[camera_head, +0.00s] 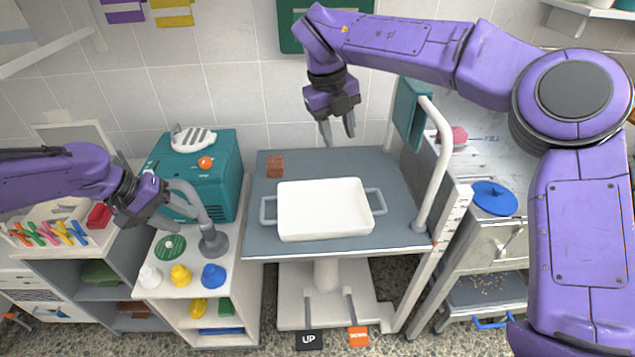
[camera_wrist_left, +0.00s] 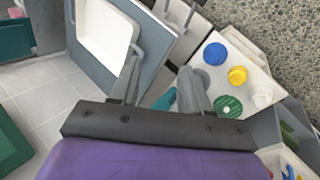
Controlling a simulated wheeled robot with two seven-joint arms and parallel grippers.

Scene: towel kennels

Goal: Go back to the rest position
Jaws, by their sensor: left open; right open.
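My left gripper (camera_head: 178,208) is open and empty, at the left above the white counter, beside a grey curved stand (camera_head: 213,240). Its two fingers (camera_wrist_left: 160,72) show apart in the left wrist view, with nothing between them held. My right gripper (camera_head: 338,138) is open and empty, pointing down in the air above the back of the grey table (camera_head: 265,228). A white tray (camera_head: 322,238) with grey side handles lies on that table, apart from both grippers. The tray also shows in the left wrist view (camera_wrist_left: 105,32).
A teal box (camera_head: 225,190) stands behind my left gripper. Yellow (camera_head: 181,275) and blue (camera_head: 213,275) pieces stand on the white counter's front. A brown block (camera_head: 275,166) lies behind the tray. A white curved rail (camera_head: 440,150) rises at the table's right. A blue lid (camera_head: 494,198) lies farther right.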

